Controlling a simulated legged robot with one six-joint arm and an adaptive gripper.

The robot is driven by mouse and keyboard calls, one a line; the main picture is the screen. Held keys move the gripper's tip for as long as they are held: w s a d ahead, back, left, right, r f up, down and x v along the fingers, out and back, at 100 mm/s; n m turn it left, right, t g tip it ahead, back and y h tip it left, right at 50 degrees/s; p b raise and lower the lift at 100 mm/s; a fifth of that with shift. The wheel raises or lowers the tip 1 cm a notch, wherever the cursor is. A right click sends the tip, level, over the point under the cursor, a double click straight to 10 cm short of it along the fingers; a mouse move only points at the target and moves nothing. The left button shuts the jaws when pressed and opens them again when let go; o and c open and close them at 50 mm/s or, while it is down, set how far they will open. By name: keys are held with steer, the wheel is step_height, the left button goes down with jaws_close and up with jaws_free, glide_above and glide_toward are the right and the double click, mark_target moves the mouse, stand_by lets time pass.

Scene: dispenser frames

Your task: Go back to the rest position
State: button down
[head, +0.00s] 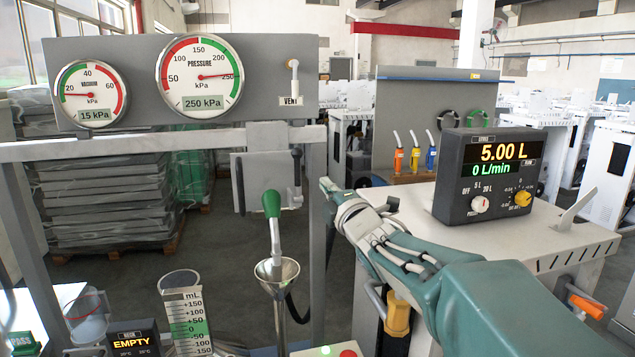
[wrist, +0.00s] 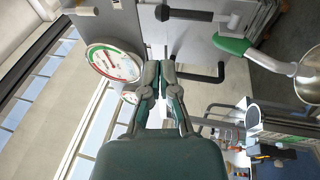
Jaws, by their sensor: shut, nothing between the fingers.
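My gripper (head: 328,186) is at the middle of the head view, at the end of my teal arm that reaches in from the lower right. In the wrist view my gripper (wrist: 160,70) has its two fingers close together, with nothing between them. In the head view it is right of the frame's upright post and left of the display box (head: 487,176). It appears apart from the green-handled nozzle (head: 273,225), which hangs over a metal funnel (head: 277,270).
A grey panel carries a vacuum gauge (head: 90,93), a pressure gauge (head: 200,75) reading 250 kPa and a VENT lever (head: 293,80). The display reads 5.00 L and 0 L/min. A graduated cylinder (head: 186,310) and an EMPTY display (head: 132,338) stand lower left.

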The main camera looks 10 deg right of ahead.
steer(key=shift+s+d, duration=0.1)
steer(key=shift+s, duration=0.4)
steer(key=shift+s, duration=0.1)
steer(key=s+a+f+m+g+h, duration=0.1)
steer(key=s+f+m+g, duration=0.6)
steer(key=s, duration=0.8)
steer(key=s+a+f+m+g+h, duration=0.1)
steer(key=s+f+m+g+h, duration=0.2)
steer(key=s+f+m+g, duration=0.4)
steer(key=s+f+m, duration=0.6)
steer(key=s+f, duration=0.1)
steer(key=s, duration=0.2)
steer(key=shift+s+a+f+m+g, duration=0.2)
steer(key=shift+s+a+m+g, duration=0.1)
steer(key=shift+m, duration=0.1)
